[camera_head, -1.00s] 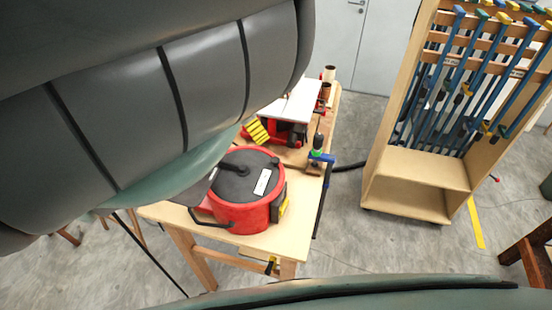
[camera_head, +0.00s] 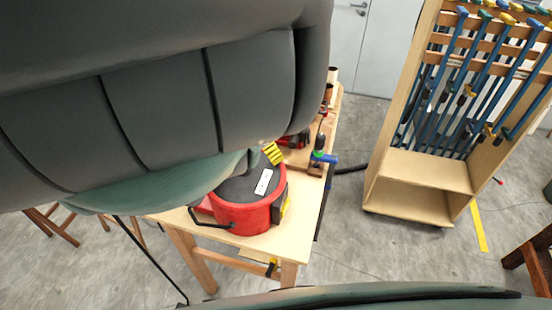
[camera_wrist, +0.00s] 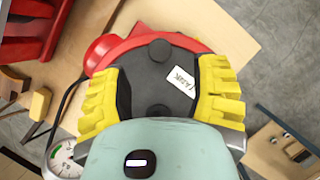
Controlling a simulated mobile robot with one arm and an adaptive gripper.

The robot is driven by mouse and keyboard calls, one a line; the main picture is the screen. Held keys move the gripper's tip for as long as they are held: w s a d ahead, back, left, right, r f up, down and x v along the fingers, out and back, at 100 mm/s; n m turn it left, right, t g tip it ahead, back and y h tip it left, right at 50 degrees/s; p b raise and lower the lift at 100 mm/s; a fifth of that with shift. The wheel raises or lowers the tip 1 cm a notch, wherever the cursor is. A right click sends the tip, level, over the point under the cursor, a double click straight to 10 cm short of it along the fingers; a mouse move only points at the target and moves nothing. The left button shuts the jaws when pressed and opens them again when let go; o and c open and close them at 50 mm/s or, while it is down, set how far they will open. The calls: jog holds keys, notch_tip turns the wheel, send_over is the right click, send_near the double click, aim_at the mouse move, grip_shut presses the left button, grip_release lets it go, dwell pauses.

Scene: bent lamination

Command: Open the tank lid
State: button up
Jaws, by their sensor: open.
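The tank is a red round body (camera_head: 242,219) on the wooden table, with a dark grey lid (camera_head: 258,187) on top that looks closed. The lid carries a white label and shows in the wrist view (camera_wrist: 150,80) with two round dark knobs. Whether the fingers touch the lid I cannot tell. My arm hides the lid's far left part in the head view.
A wooden rack (camera_head: 425,168) with blue clamps stands at the right. Bare floor lies between table and rack.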

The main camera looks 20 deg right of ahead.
jog(key=shift+d+f, duration=0.5)
jog(key=shift+f, duration=0.1)
jog(key=shift+w+f, duration=0.1)
jog(key=shift+f, duration=0.55)
jog(key=shift+b+x, duration=0.3)
jog(key=shift+x, duration=0.5)
jog(key=shift+d+f, duration=0.2)
jog(key=shift+f, duration=0.2)
jog(key=shift+o, duration=0.3)
jog(key=shift+w, duration=0.1)
grip_shut()
